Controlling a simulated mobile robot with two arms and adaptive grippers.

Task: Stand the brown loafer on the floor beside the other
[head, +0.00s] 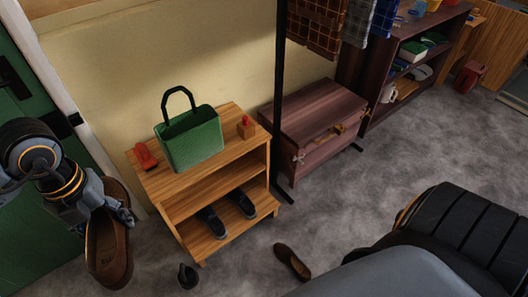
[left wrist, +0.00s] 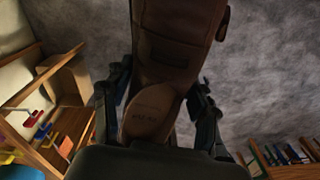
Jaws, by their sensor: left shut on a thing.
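A brown loafer (head: 108,250) hangs from my left gripper (head: 110,212) at the lower left of the head view, in front of the green door. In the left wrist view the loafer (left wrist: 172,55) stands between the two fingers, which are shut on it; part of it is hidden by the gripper. The other brown loafer (head: 291,262) lies on the grey carpet at the bottom middle of the head view, apart from the held one. I do not see my right gripper.
A wooden shelf unit (head: 215,165) holds a green bag (head: 195,143) on top and dark shoes (head: 228,210) lower down. A small black object (head: 188,276) is on the floor before it. A dark red chest (head: 315,125) stands behind.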

